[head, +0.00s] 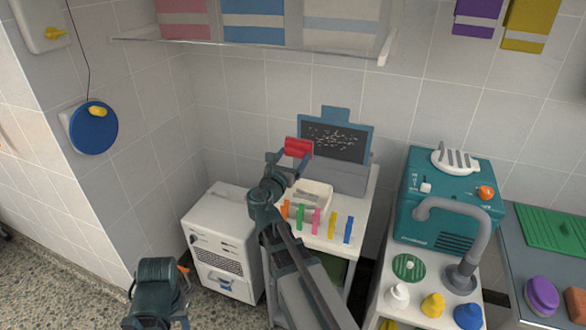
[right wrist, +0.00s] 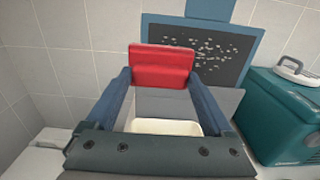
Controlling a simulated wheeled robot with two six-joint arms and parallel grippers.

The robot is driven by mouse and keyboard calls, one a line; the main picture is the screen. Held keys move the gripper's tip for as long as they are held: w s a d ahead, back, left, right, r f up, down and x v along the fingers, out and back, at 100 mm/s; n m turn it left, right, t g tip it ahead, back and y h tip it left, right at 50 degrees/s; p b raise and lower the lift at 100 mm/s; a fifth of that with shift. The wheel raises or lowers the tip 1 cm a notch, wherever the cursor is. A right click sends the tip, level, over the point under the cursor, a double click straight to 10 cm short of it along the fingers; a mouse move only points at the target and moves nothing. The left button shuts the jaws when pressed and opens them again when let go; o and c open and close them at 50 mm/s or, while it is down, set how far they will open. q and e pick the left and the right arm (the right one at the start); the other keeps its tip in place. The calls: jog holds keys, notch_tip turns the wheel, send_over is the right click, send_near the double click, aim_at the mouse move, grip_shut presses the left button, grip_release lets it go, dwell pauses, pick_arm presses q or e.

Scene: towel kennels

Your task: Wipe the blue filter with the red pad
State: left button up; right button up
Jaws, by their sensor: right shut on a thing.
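The blue filter (head: 337,140) is a blue-framed dark panel with a top tab, upright in a grey holder against the wall. Pale specks are scattered over its dark face, which also shows in the right wrist view (right wrist: 232,60). My right gripper (head: 287,158) is shut on the red pad (head: 298,147), in front of the filter's left edge. In the right wrist view the pad (right wrist: 160,64) spans both fingertips and hides part of the filter. I cannot tell whether pad and filter touch. My left gripper (head: 172,290) is low at left, its jaws unclear.
A cream tray (head: 318,189) and several coloured strips lie on the white stand below the filter. A teal machine (head: 445,208) with a grey hose stands right. A white cabinet (head: 222,235) stands left. A shelf (head: 250,43) with folded towels runs above.

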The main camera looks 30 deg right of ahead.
aim_at(300, 148)
jog(key=shift+w+d+f, duration=0.15)
jog(key=shift+f, duration=0.15)
jog(key=shift+x, duration=2.8)
jog(key=shift+x, duration=1.45)
jog(key=shift+s+d, duration=0.95)
jog(key=shift+s, duration=0.3)
jog(key=shift+s+d, duration=1.3)
jog(key=shift+s+d, duration=1.05)
jog(key=shift+s, duration=0.25)
